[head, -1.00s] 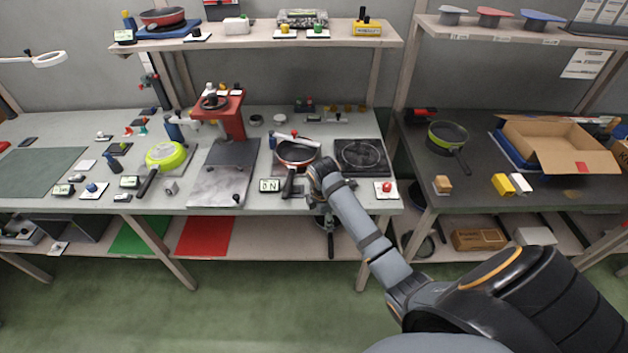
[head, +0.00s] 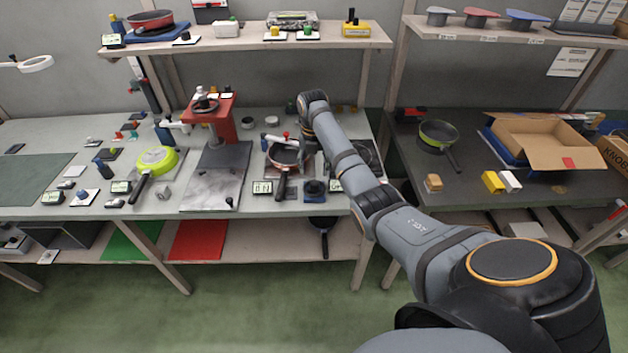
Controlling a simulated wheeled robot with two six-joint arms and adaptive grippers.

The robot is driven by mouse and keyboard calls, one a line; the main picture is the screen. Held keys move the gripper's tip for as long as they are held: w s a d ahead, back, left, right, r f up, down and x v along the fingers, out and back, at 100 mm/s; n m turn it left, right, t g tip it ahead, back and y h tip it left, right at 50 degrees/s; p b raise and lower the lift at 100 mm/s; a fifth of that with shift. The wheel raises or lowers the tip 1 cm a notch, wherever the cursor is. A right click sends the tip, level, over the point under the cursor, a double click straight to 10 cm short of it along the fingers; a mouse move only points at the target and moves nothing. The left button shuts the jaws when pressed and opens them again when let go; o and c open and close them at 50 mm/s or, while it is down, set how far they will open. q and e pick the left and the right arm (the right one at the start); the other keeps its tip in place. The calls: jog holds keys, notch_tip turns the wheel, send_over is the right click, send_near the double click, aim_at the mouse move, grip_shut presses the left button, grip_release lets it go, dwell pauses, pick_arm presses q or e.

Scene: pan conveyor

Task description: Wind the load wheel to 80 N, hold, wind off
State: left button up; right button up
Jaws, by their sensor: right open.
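A dark round knob-like wheel (head: 315,187) sits at the bench's front edge, just right of the red pan (head: 285,155); it looks like the load wheel. A small display (head: 262,187) left of it appears to read 0 N. The pan sits in a fixture with its handle toward me. My right arm reaches over the bench. My right gripper (head: 307,148) hangs behind the wheel and right of the pan, open and apart from the wheel. Its fingers are small and partly hidden by my arm. My left gripper is not in view.
A red press (head: 222,118) with a dark handwheel on top stands left of the pan. A dark hotplate (head: 366,158) lies partly behind my forearm. A green pan (head: 157,158) lies further left. An upper shelf (head: 240,43) overhangs the back of the bench.

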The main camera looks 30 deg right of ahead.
aim_at(314, 183)
notch_tip(314, 183, down, 6)
jog(key=shift+f, duration=0.25)
jog(key=shift+r, duration=0.1)
grip_shut()
